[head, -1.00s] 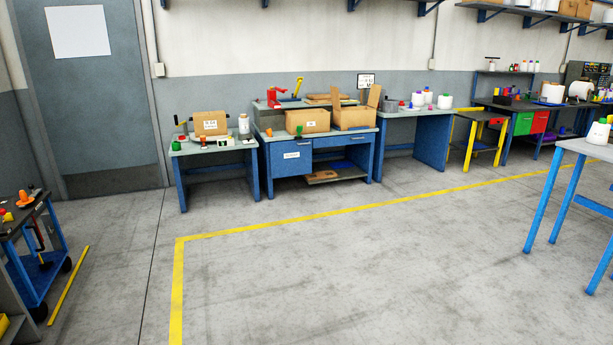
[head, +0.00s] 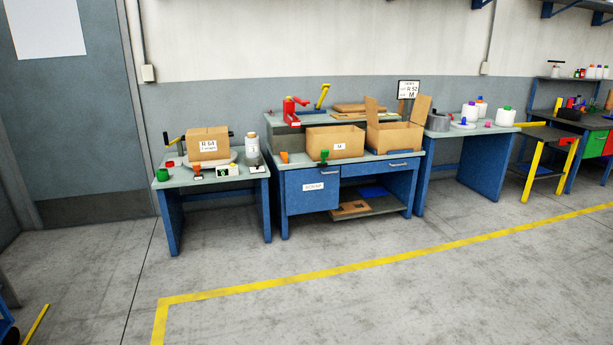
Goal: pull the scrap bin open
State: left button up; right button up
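A blue workbench (head: 350,163) stands against the wall in the middle of the head view. Its left front holds a deep blue bin front (head: 312,199) with a white label, probably the scrap bin; the label is too small to read surely. The bin has a light handle (head: 330,173) at its top right and looks closed, flush with the bench front. A shallow blue drawer (head: 381,169) with its own handle sits to its right, also closed. Neither of my grippers is in view.
Open cardboard boxes (head: 335,142) stand on the bench. A smaller table (head: 210,178) is at its left, another blue table (head: 462,132) at its right. A yellow floor line (head: 330,273) crosses the clear grey floor in front. A grey door (head: 68,110) is at left.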

aim_at(310, 190)
jog(key=i, duration=2.5)
jog(key=i+z, duration=0.15)
jog(key=i, duration=0.3)
jog(key=i+j+z, duration=0.1)
jog(key=i, duration=0.4)
jog(key=i+j+z, duration=0.15)
jog(key=i, duration=0.3)
jog(key=i+j+z, duration=0.1)
jog(key=i, duration=0.35)
jog(key=j, duration=0.1)
